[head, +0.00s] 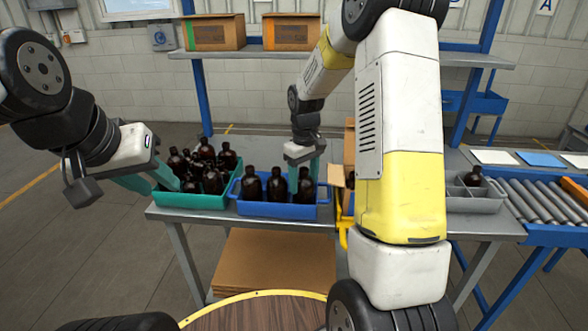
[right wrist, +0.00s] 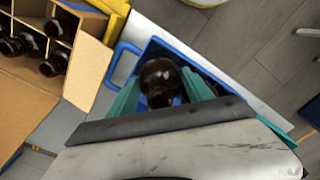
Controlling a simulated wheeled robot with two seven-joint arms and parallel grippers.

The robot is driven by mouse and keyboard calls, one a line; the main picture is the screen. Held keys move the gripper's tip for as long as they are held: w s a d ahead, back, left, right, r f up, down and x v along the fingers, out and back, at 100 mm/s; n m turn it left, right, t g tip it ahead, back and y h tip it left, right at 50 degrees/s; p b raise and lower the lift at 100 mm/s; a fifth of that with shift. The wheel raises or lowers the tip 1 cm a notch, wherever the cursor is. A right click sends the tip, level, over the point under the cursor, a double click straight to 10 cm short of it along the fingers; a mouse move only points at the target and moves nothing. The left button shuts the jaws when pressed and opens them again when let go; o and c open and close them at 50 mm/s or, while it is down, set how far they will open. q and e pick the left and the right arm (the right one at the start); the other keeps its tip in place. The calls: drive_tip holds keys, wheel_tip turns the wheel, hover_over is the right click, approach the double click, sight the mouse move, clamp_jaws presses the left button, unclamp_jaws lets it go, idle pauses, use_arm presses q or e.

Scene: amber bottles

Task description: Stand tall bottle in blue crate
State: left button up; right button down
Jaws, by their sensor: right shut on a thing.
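The blue crate (head: 283,211) stands on the table in the middle of the head view. Two dark amber bottles, a left one (head: 251,186) and a middle one (head: 277,186), stand upright in it. My right gripper (head: 305,172) points down over the crate's right part, shut on a dark bottle (head: 305,192). That bottle looks upright; its base is hidden by the crate wall. The right wrist view shows the held bottle (right wrist: 160,80) between the teal fingers, inside the blue rim (right wrist: 118,62). My left gripper (head: 152,182) is open, at the green crate's left end.
The green crate (head: 190,201), left of the blue one, holds several dark bottles. A cardboard box (right wrist: 80,75) with bottles stands close beside the blue crate. A grey divided tray (head: 475,203) with one bottle and a roller conveyor (head: 540,200) are at the right.

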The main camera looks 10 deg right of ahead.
sight(304, 168)
drive_tip(key=shift+f, duration=0.15)
drive_tip(key=shift+c, duration=1.8)
unclamp_jaws()
wheel_tip(304, 168, up, 8)
drive_tip(key=shift+f, duration=0.1)
